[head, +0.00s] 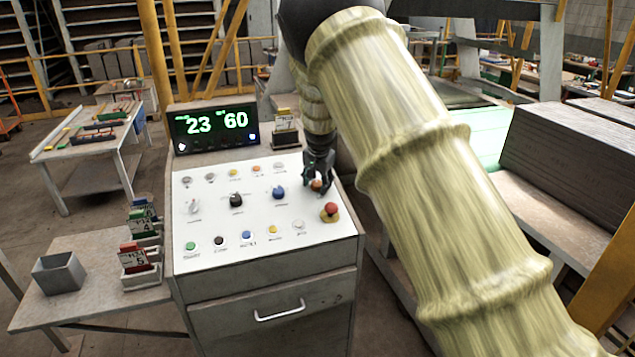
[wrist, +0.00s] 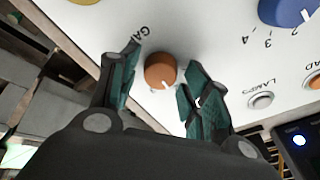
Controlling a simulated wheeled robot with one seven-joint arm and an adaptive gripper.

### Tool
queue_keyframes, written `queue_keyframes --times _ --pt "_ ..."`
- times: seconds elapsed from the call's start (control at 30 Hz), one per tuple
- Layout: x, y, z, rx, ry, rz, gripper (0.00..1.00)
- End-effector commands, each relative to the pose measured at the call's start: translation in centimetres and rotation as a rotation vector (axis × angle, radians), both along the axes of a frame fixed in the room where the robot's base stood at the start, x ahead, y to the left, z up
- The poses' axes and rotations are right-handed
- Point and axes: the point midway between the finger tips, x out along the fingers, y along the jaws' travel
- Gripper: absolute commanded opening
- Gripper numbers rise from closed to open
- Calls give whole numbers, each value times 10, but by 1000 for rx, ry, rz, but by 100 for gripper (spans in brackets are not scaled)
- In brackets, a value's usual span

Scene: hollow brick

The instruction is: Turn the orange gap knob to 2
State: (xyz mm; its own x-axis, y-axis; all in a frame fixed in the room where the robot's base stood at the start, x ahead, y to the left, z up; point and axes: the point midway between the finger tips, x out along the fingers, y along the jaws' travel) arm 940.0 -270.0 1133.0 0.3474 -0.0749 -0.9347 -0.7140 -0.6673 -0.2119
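The orange gap knob (wrist: 160,70) sits on the white panel, between the two teal-padded fingers of my gripper (wrist: 163,88) in the wrist view. A gap shows on both sides of the knob, so the fingers are open around it and do not visibly grip it. Its white pointer mark faces the lower right in the wrist view. The letters "GA" are visible beside it; the scale numbers around it are hidden or unclear.
The panel (head: 225,222) also carries a blue knob (head: 279,193), a black knob (head: 236,200), a red mushroom button (head: 330,209) and several small buttons. A display (head: 213,128) behind reads 23 and 60. A side table (head: 95,308) holds a grey bin (head: 59,273).

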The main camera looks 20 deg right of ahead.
Motion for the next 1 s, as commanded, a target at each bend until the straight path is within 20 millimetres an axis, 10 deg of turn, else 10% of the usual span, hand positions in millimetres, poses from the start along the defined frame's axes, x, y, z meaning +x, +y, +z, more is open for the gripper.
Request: queue_keyframes --times 0.47,1.0 --pt "-3 1 10 0 0 0 53" --pt "-34 7 92 0 -1 1 53"
